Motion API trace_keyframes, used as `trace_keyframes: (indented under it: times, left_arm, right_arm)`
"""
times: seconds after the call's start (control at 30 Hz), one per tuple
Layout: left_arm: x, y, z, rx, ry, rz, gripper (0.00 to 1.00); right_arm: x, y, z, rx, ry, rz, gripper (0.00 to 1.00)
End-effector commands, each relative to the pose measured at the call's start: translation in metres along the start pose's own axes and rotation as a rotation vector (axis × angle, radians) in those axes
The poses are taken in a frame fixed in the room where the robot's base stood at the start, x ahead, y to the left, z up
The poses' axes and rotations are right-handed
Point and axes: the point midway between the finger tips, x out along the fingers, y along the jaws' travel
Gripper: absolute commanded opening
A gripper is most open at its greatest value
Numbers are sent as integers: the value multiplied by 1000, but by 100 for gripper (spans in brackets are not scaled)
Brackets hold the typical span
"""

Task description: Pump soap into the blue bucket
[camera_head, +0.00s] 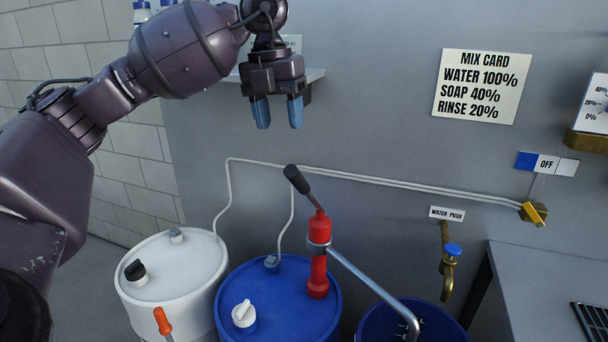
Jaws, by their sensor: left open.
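The red hand pump (319,256) stands upright on the blue drum (285,315). Its lever has a black grip (297,180) and tilts up to the left. A grey spout pipe (372,286) slopes from the pump down to the right, over the blue bucket (440,316). Only the upper part of the bucket shows, with pale marks on its inside. My left gripper (278,113) points down with blue fingertips apart. It is open and empty, above the pump grip and apart from it. My right gripper is not in view.
A white drum (170,275) stands left of the blue drum, with an orange handle (163,322) in front. A brass tap (449,265) hangs right of the pump. A yellow valve lever (533,214) is on the wall. A mix card (481,86) reads soap 40%. A grey counter (545,275) is at right.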

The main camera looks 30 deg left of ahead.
Motion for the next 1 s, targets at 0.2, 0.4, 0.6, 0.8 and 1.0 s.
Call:
trace_keyframes:
  times: [0.2, 0.4, 0.6, 0.8, 1.0]
  left_arm:
    - [2, -16, -18, -86, -10, -12, 53]
    - [9, -17, -18, -128, -9, -14, 53]
    - [36, -17, -17, -127, -5, -12, 53]
    - [71, -17, -17, -126, -5, -13, 53]
    - [98, -18, -17, -126, -7, -13, 53]
  right_arm:
    - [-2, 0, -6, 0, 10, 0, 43]
    - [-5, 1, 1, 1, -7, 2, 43]
    - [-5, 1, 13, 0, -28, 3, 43]
    - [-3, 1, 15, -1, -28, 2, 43]
    - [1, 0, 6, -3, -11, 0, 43]
